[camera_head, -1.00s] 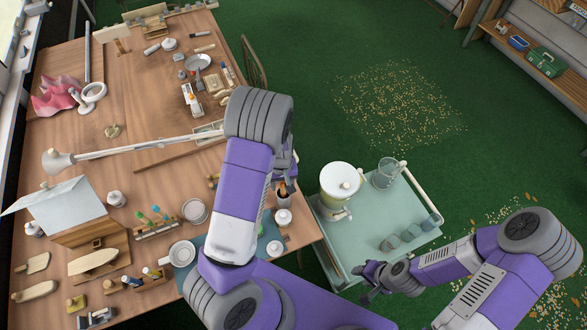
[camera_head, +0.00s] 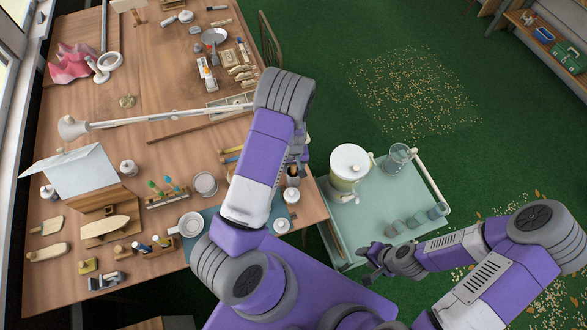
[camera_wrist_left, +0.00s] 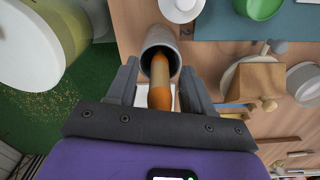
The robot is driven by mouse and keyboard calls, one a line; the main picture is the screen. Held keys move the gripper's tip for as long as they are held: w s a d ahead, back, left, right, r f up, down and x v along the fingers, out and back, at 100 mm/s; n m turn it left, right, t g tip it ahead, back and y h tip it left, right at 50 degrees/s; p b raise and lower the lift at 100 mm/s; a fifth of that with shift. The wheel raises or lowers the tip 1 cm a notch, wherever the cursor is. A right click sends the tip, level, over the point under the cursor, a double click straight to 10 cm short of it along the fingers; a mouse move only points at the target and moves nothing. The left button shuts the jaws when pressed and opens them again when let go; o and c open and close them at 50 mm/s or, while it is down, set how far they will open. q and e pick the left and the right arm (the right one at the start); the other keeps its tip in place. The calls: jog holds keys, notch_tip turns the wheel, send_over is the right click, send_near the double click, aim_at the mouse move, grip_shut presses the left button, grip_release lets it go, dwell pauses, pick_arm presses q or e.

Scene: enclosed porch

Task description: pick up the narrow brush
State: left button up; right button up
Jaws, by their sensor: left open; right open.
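In the left wrist view, a grey cup (camera_wrist_left: 153,38) holds a slim tool with an orange and tan handle (camera_wrist_left: 160,78). It may be the narrow brush; its lower end is hidden in the cup. My left gripper (camera_wrist_left: 160,72) is open, with one finger on each side of the handle. In the head view, my left gripper (camera_head: 300,150) is at the table's right edge, just above the cup (camera_head: 293,176), partly hidden by my arm. My right gripper (camera_head: 368,254) is open and empty beside the near left corner of the trolley.
The green trolley (camera_head: 335,225) carries a large jug (camera_head: 350,166), a glass beaker (camera_head: 396,158) and several small cups. A white jar (camera_head: 291,196) stands close to the grey cup. A lamp arm (camera_head: 165,117) crosses the table (camera_head: 150,80). Tool racks and a mug (camera_head: 191,224) stand nearby.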

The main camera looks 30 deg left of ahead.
pick_arm(q)
grip_shut()
jog(key=shift+r, duration=0.15)
